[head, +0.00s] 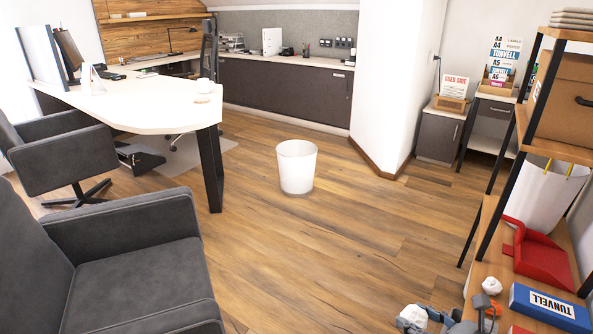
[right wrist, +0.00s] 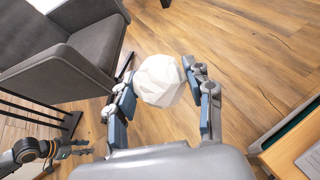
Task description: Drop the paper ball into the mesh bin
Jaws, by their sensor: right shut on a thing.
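The bin (head: 297,168) stands upright on the wood floor near the middle of the head view, white, with its open top facing up. Its bottom inside is hidden. My right gripper (head: 425,318) is at the bottom edge of the head view, well in front of the bin and to its right. It is shut on the white, crumpled paper ball (head: 411,320). In the right wrist view the paper ball (right wrist: 159,80) sits between the two fingertips of the gripper (right wrist: 160,84), above the floor. My left gripper does not show in the head view.
A grey armchair (head: 140,270) stands at the left, and a white desk (head: 140,105) behind it. A shelf at the right holds a red dustpan (head: 540,258) and a blue box (head: 550,307). The floor (head: 340,250) between armchair and shelf is clear up to the bin.

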